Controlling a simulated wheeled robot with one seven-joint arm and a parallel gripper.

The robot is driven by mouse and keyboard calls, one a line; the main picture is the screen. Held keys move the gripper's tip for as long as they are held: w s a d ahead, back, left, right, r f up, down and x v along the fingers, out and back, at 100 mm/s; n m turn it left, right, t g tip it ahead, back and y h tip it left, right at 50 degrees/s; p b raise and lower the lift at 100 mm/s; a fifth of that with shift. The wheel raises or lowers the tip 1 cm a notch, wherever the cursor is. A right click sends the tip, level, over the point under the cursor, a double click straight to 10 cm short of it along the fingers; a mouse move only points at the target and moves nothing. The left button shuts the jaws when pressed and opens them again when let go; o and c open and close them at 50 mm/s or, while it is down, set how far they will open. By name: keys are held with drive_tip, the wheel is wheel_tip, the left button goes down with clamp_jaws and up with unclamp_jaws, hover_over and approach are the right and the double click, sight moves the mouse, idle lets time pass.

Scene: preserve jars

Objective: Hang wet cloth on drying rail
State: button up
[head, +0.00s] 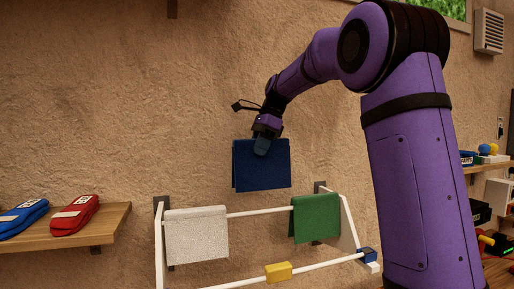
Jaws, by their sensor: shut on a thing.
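My gripper (262,146) is shut on the top edge of a dark blue cloth (262,172). The cloth hangs folded below the fingers, in the air above the drying rail (258,212), apart from it. The rail is a white wall rack with a back bar and a lower front bar (315,267). A white cloth (197,235) hangs over the left part of the back bar. A green cloth (315,218) hangs over its right part. The stretch of back bar between them is bare and lies below the blue cloth.
A yellow block-like item (278,271) sits on the front bar, and a small blue item (367,255) is at its right end. A wooden shelf (110,225) at left holds a blue and a red item (75,214). My arm fills the right side.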

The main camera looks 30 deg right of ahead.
sight(257, 166)
drive_tip(key=shift+a+r, duration=0.1)
drive_tip(key=shift+a, duration=0.1)
drive_tip(key=shift+f, duration=2.9)
drive_tip(key=shift+f, duration=3.6)
idle(1.3)
